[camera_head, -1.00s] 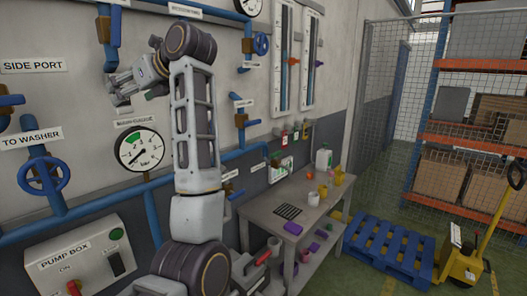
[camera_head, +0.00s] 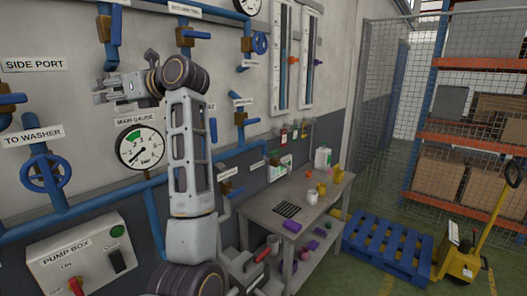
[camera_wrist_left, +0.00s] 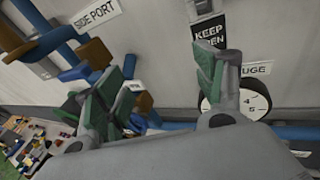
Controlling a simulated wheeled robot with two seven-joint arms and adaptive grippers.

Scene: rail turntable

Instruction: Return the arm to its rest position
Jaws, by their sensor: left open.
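My left arm (camera_head: 190,150) rises from the bottom of the head view and bends left near its top. My left gripper (camera_head: 98,91) points left in front of the wall, above the main gauge (camera_head: 142,146). It is open, and nothing shows between its fingers. In the left wrist view the gripper's two green-padded fingers (camera_wrist_left: 170,90) stand apart. The gauge (camera_wrist_left: 243,105) is partly hidden behind the right finger there. My right gripper is not in view.
The wall carries blue pipes, a blue valve wheel (camera_head: 45,173) and a pump box (camera_head: 82,262). A grey table (camera_head: 262,212) with small items stands right of my arm. A blue pallet (camera_head: 388,247) and a yellow pallet jack (camera_head: 463,262) are farther right.

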